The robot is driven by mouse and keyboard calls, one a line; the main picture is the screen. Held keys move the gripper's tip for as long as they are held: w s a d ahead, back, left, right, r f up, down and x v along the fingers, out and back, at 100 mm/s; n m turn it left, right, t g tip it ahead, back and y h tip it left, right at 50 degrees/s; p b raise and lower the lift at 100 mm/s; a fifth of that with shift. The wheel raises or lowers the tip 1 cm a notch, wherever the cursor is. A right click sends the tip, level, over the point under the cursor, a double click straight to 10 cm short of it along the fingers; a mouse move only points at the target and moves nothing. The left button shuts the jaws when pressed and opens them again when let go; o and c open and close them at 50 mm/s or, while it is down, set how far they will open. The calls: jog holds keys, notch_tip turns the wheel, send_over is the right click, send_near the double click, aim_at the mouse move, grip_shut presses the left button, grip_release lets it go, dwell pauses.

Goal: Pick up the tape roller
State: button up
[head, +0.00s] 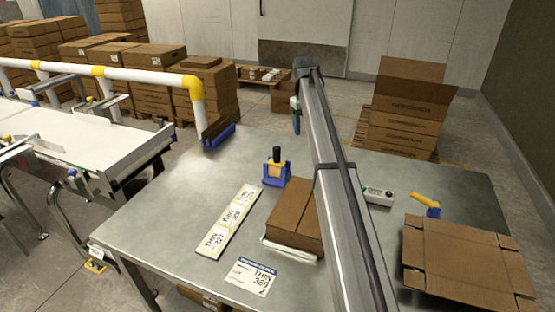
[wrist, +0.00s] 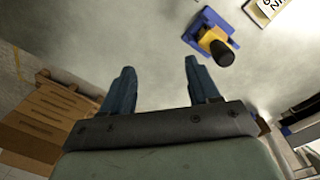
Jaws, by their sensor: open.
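A blue, yellow and tan tool with an upright black knob (head: 275,170) stands on the steel table left of my arm; it also shows in the wrist view (wrist: 212,38), beyond and right of the fingers. A second tool with a yellow handle and blue body (head: 428,204) lies at the right, behind the flattened carton. I cannot tell for certain which of these is the tape roller. My gripper (head: 297,121) is open and empty near the table's far edge; its two blue fingers (wrist: 159,66) are apart with only grey surface between them. It touches neither tool.
On the table (head: 190,190) are a closed carton (head: 297,212), a label strip (head: 230,221), a printed card (head: 254,277), a small grey device (head: 378,196) and a flattened carton (head: 465,262). A blue-and-brown brush-like piece (head: 218,134) is at the far-left edge. The conveyor (head: 80,140) stands left.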

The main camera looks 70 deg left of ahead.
notch_tip(320, 180, up, 3)
send_over(277, 147)
jog(key=shift+g, duration=0.4)
notch_tip(277, 147, down, 14)
jog(key=shift+f, duration=0.1)
jog(key=shift+c, duration=0.2)
grip_shut()
